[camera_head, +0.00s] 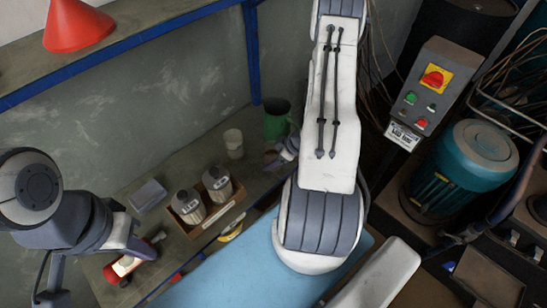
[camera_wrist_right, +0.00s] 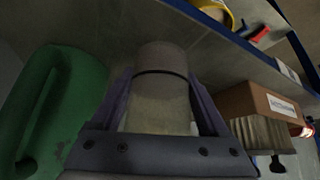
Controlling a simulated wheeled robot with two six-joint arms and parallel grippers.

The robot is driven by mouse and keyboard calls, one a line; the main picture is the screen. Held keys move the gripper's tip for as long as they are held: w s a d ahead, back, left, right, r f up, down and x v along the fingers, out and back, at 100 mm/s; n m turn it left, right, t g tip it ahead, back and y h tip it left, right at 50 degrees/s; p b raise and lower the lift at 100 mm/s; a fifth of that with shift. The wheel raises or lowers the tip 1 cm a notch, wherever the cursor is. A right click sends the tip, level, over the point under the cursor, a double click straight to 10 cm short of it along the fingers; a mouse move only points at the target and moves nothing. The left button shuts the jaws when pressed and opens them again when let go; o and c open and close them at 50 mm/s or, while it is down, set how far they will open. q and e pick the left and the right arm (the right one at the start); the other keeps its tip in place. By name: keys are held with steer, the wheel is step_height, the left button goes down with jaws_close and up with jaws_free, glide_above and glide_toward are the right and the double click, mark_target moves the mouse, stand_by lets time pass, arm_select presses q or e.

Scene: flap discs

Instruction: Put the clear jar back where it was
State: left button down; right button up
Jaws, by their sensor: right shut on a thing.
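The clear jar (camera_head: 233,143) is a pale, see-through cylinder at the back of the grey bench, left of a green container. In the right wrist view the jar (camera_wrist_right: 160,95) stands between the two fingers of my right gripper (camera_wrist_right: 163,105), which is shut on it. A dark line runs around the jar near its end. In the head view my right gripper (camera_head: 275,157) is partly hidden by my own arm. My left gripper (camera_head: 140,240) is at the lower left, above the bench near a red and white object; its opening cannot be made out.
A green container (camera_head: 278,120) stands close beside the jar; it fills the left of the right wrist view (camera_wrist_right: 60,110). A labelled wooden crate (camera_head: 222,216) holds two canisters. A grey block (camera_head: 147,196) and the red and white object (camera_head: 128,264) lie farther left.

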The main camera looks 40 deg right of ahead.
steer(key=shift+f, duration=0.2)
steer(key=o, duration=1.5)
steer(key=shift+r, duration=0.1)
steer(key=shift+o, duration=0.2)
